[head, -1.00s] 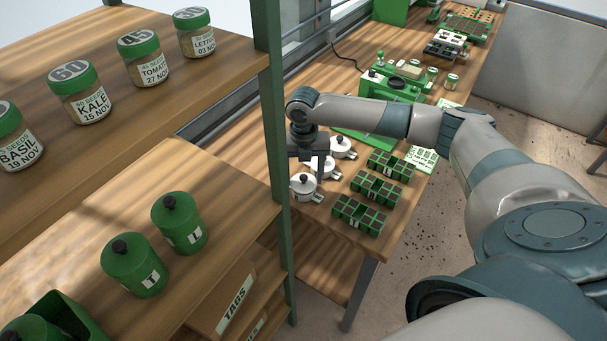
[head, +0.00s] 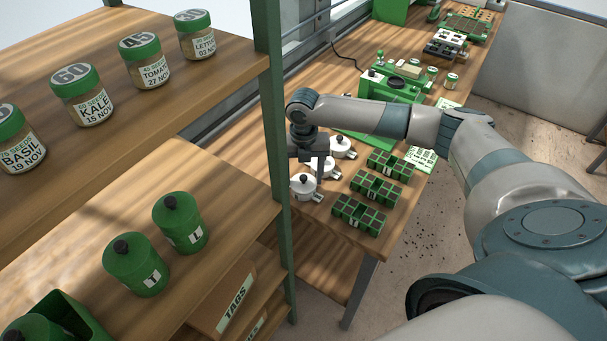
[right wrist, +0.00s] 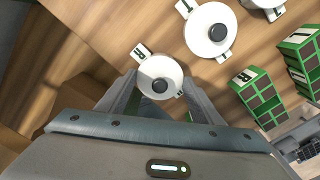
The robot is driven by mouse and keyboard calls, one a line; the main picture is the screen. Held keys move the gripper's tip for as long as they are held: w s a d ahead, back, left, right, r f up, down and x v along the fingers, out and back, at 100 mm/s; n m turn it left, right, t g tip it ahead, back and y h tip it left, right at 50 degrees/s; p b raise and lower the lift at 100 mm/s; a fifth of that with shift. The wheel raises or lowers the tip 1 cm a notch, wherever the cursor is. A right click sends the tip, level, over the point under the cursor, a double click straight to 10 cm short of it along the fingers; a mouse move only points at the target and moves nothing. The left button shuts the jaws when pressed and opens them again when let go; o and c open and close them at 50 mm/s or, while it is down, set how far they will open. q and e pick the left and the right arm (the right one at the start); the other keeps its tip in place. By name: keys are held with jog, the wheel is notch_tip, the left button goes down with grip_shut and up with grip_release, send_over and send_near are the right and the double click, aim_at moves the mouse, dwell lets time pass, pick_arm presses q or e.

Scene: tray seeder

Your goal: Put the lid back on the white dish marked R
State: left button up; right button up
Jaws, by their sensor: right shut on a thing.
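The white dish marked R (right wrist: 138,52) is the nearest of three white dishes on the bench; in the head view it stands at the near left end of the row (head: 304,190). A round white lid with a dark knob (right wrist: 161,69) sits at its top, and the R handle sticks out beside it. My right gripper (right wrist: 159,82) is shut on the lid, one finger at each side. In the head view this gripper (head: 311,166) points down over the dish. I cannot tell whether a thin gap is left under the lid. My left gripper is not in view.
Two other lidded white dishes (right wrist: 210,34) stand farther along the row. Green cell trays (head: 359,215) lie to the right, and a green machine (head: 397,88) stands behind. A green shelf post (head: 271,120) rises close on the left, by shelves holding seed jars and green canisters (head: 136,268).

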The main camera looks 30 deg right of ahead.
jog(key=shift+p, duration=0.35)
dwell(0.8)
dwell(0.4)
jog(key=o, duration=1.6)
jog(key=shift+c, duration=0.2)
jog(key=shift+r+p, duration=3.4)
jog(key=shift+r, duration=0.05)
grip_shut()
